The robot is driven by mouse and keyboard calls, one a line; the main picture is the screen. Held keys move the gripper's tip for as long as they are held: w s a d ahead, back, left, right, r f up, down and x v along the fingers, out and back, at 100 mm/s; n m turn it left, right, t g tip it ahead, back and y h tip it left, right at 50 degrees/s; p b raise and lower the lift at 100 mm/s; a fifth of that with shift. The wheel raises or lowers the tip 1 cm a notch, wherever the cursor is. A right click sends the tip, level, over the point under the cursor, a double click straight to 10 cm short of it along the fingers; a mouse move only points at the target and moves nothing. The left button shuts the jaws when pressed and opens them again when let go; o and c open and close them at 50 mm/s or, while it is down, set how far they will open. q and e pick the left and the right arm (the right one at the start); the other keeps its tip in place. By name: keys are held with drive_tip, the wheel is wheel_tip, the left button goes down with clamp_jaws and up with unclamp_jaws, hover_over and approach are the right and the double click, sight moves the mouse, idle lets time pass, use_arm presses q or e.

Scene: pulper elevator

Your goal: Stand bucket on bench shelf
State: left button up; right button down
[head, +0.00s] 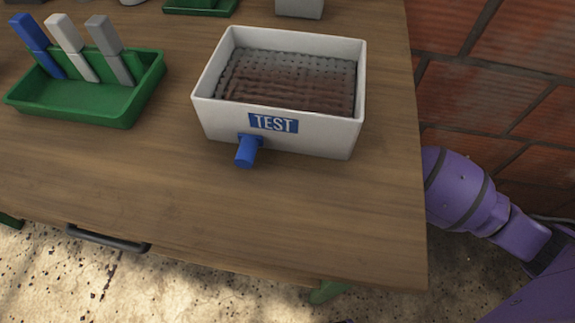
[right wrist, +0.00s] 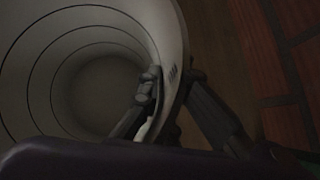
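The bucket (right wrist: 105,45) fills the left of the right wrist view. It is pale, with ring lines inside, and I look down into its open, dark interior. My right gripper (right wrist: 173,80) straddles its wall, one finger inside and one outside, and appears shut on the rim. The bucket and right gripper do not show in the head view. The wooden bench (head: 210,215) fills most of that view, its shelf hidden below the top. My left gripper is not in view.
A white bin marked TEST (head: 279,140) with a blue spout stands on the bench top. A green tray (head: 90,107) holds three upright tools at the left. A brick wall (head: 500,85) runs along the right side, close to my right arm.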

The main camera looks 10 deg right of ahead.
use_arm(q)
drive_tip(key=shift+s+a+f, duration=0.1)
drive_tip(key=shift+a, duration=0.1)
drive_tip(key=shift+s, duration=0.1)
use_arm(e)
drive_tip(key=shift+f, duration=0.15)
drive_tip(key=c, duration=2)
unclamp_jaws()
drive_tip(key=shift+f, duration=0.1)
